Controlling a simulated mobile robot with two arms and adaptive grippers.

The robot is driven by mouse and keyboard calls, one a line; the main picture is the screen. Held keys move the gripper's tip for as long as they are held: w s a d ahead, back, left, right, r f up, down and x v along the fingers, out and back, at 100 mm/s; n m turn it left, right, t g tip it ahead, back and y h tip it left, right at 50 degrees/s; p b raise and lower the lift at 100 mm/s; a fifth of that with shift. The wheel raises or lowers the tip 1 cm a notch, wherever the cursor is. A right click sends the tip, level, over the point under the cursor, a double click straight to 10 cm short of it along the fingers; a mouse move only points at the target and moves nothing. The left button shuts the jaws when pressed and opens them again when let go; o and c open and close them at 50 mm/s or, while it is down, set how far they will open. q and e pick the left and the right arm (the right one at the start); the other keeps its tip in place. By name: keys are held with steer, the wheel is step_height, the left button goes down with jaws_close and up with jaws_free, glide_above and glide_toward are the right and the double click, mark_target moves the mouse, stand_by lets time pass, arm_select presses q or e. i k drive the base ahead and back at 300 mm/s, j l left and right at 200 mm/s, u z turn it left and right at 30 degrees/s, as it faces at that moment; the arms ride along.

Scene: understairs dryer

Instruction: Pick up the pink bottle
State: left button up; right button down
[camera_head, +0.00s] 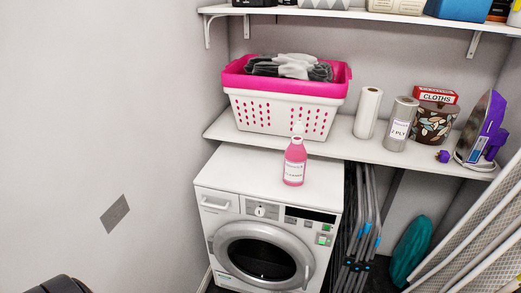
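The pink bottle (294,162) stands upright on the white top of the dryer (232,171), right of the middle of that top. It has a white label and a pale nozzle-like top. Nothing hides it, and no gripper is near it. Neither of my grippers shows in the head view. A dark rounded part cut off at the lower left edge may belong to my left arm; no fingers show on it.
Behind the bottle, a shelf (345,148) holds a pink and white laundry basket (282,112), paper rolls (368,112), a patterned tin (433,125) and a purple iron (482,128). Folded dark frames (364,225) stand right of the dryer. An ironing board (480,245) leans at the right.

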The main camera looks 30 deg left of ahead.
mark_target(295, 154)
steer(key=u, duration=0.8)
